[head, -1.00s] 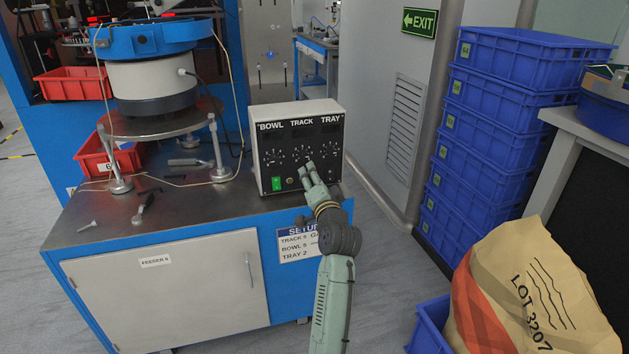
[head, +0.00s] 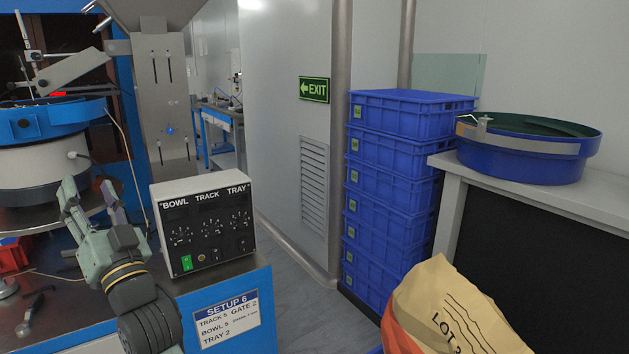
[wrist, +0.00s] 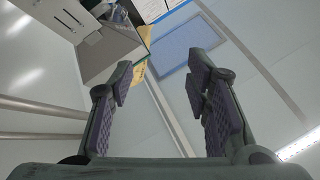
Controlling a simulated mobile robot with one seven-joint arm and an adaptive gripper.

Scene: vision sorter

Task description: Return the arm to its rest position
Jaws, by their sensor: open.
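My gripper (head: 92,197) is raised at the left in the head view, in front of the bowl feeder and left of the control box. Its two fingers are spread with nothing between them. In the wrist view my gripper (wrist: 160,90) also shows open and empty, its dark ribbed pads well apart. The wrist view behind the fingers shows pale wall or ceiling surfaces, a blue-grey panel (wrist: 187,45) and a grey box-like part. My forearm runs down to the bottom edge of the head view.
The control box (head: 205,190) stands on the feeder cabinet, close right of my gripper. The blue-rimmed bowl feeder (head: 45,150) is behind it at left. Stacked blue crates (head: 395,190), a bench with a blue bowl (head: 525,155) and a paper sack (head: 450,315) stand right.

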